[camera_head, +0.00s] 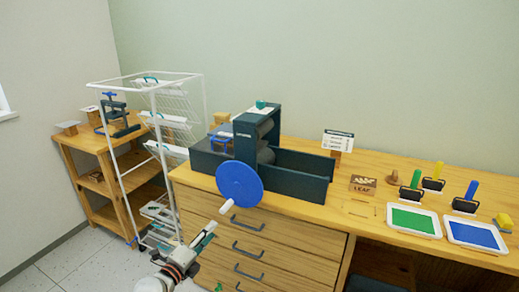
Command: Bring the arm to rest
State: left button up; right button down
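My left gripper (208,234) shows at the lower middle left, in front of the wooden drawer cabinet (290,237). Its arm comes in from the bottom edge and points up and to the right. The fingers are small and seen at a slant, so I cannot tell whether they are open or shut. I see no object clearly held in them. The gripper appears just below the white handle of the blue crank wheel (239,183) on the dark press (302,183); I cannot tell the gap. My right gripper is not in view.
A white wire rack (155,88) stands left of the cabinet, beside a wooden shelf unit (88,138). On the tabletop are a stamp block (362,184), rollers, a green tray (413,233) and a blue tray (473,246). Floor shows at the lower left.

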pick_arm(q)
jog(key=s+d+f+m+g+y+p, duration=0.1)
jog(key=s+f+m+g, duration=0.1)
jog(key=s+f+m, duration=0.65)
jog(key=s+d+f+m+g, duration=0.15)
jog(key=s+f+m, duration=0.25)
jog(key=s+m, duration=0.85)
jog(key=s+f+m+g+y, duration=0.1)
jog(key=s+m, duration=0.7)
jog(key=m, duration=0.7)
jog(key=s+f+m+g+y+p, duration=0.1)
jog(key=s+m, duration=0.8)
jog(key=m, duration=0.6)
jog(key=shift+a+f, duration=0.15)
jog(key=shift+f, duration=0.1)
jog(key=shift+s+g, duration=0.1)
jog(key=shift+g, duration=0.15)
jog(key=shift+c, duration=0.5)
jog(key=shift+c, duration=1)
